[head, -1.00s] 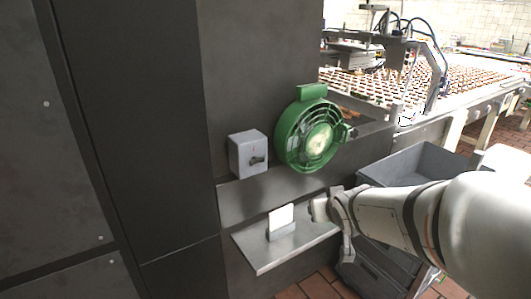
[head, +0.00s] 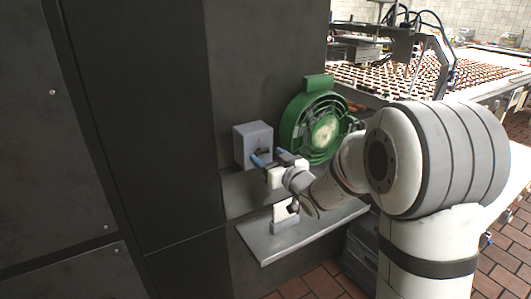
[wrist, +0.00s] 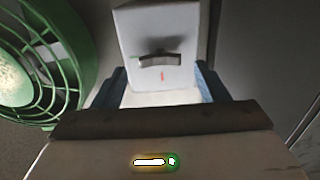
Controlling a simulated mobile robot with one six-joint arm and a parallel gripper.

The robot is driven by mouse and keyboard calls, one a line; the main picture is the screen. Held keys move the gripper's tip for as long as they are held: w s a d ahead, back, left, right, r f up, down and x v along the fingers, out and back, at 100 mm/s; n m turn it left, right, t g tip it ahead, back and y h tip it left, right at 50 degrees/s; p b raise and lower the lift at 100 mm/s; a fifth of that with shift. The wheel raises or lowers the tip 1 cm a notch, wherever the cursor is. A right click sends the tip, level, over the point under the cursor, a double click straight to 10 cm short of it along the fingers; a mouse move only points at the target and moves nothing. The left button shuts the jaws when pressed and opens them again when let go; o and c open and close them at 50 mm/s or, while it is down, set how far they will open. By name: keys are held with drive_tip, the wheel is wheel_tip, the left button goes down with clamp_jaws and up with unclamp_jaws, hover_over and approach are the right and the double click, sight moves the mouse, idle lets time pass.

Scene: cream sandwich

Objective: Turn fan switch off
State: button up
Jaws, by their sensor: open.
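The fan switch is a grey box (head: 252,143) on the dark wall, left of the green fan (head: 321,120). In the wrist view the switch box (wrist: 160,22) is straight ahead, with a dark knob (wrist: 160,60) lying across its face and a small red mark below it. My gripper (head: 266,155) is in front of the box, its blue-tipped fingers apart at the knob's height. In the wrist view my gripper (wrist: 160,88) is open, one finger on each side below the knob. Whether the fingers touch the box I cannot tell.
A metal shelf (head: 255,243) with a white card in a holder (head: 284,217) juts out below the switch. The fan stands close at the right of my gripper. A conveyor (head: 400,78) with many small pieces is at the back right.

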sight(261, 152)
drive_tip(key=shift+x, duration=1.3)
drive_tip(key=c, duration=0.9)
drive_tip(key=shift+d, duration=0.1)
drive_tip(key=shift+c, duration=0.4)
